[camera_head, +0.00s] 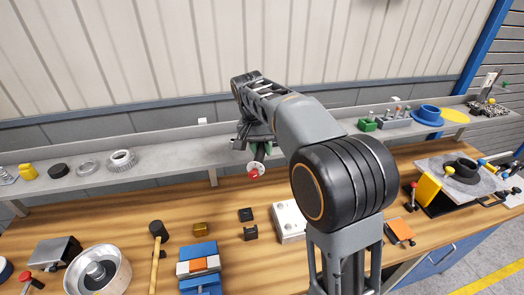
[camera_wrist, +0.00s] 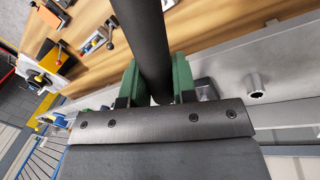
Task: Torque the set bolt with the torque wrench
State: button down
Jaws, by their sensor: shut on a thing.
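My gripper (camera_wrist: 157,88) has green fingers and is shut on a dark round bar (camera_wrist: 146,40), which runs up out of the wrist view. The bar looks like the torque wrench's handle, but its head is not visible. In the head view my gripper (camera_head: 260,147) is above the bench by the shelf's front edge. A grey disc with a red end (camera_head: 253,175) shows just below it. I cannot pick out the set bolt with certainty. A dark round part (camera_head: 462,170) sits on a grey plate at the right, with yellow and red-knobbed clamps around it.
The wooden bench (camera_head: 120,222) holds a mallet (camera_head: 158,238), a blue vise (camera_head: 200,282), a silver round housing (camera_head: 98,272) and a pale block (camera_head: 288,220). The grey shelf (camera_head: 190,158) behind bears rings, a green block (camera_head: 367,125) and a blue flanged part (camera_head: 428,115).

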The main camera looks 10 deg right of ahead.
jog(key=shift+r, duration=1.45)
